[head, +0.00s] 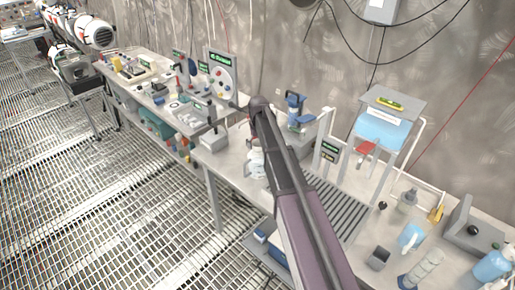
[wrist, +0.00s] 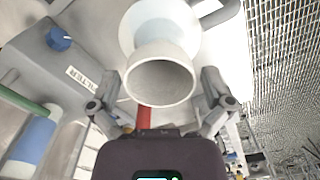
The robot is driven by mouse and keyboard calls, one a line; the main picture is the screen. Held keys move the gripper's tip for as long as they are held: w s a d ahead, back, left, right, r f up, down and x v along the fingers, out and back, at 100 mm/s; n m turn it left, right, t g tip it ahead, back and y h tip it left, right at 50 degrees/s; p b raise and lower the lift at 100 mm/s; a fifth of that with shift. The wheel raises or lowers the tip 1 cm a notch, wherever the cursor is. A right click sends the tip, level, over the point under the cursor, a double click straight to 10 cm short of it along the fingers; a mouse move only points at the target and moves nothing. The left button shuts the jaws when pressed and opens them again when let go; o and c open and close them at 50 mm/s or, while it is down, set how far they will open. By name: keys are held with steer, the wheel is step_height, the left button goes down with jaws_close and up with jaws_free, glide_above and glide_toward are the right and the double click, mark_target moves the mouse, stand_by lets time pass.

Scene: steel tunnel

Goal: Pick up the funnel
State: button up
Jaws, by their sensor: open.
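A pale, flared, cone-shaped piece that looks like the funnel (wrist: 160,56) is in the middle of the wrist view, its round opening facing the camera. A wider whitish round shape is behind it. My gripper (wrist: 160,90) is open, with one finger on each side of the funnel. The fingers look apart from its rim, but I cannot tell how deep it sits between them. In the head view, white items (head: 256,163) show on the bench beside my arm; I cannot tell which is the funnel. The gripper's fingertips are hidden there.
A grey box with a blue knob (wrist: 59,39) stands left in the wrist view, near a blue-and-white cylinder (wrist: 34,140). In the head view, a ribbed grey tray (head: 338,205) and a stand with a blue panel (head: 383,130) are right of my arm. Grated floor lies left.

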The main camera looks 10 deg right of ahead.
mark_target(258, 143)
stand_by(0.3)
steer(key=c, duration=0.8)
steer(key=shift+r, duration=0.2)
steer(key=shift+c, duration=0.2)
step_height(258, 143, up, 4)
steer(key=p, duration=0.4)
steer(key=shift+f, duration=0.1)
steer(key=s+a+p, duration=0.1)
steer(key=s, duration=1.5)
steer(key=shift+a+r, duration=0.3)
steer(key=shift+r, duration=0.1)
steer(key=shift+r, duration=0.15)
steer(key=shift+r+p, duration=0.75)
steer(key=shift+p, duration=0.15)
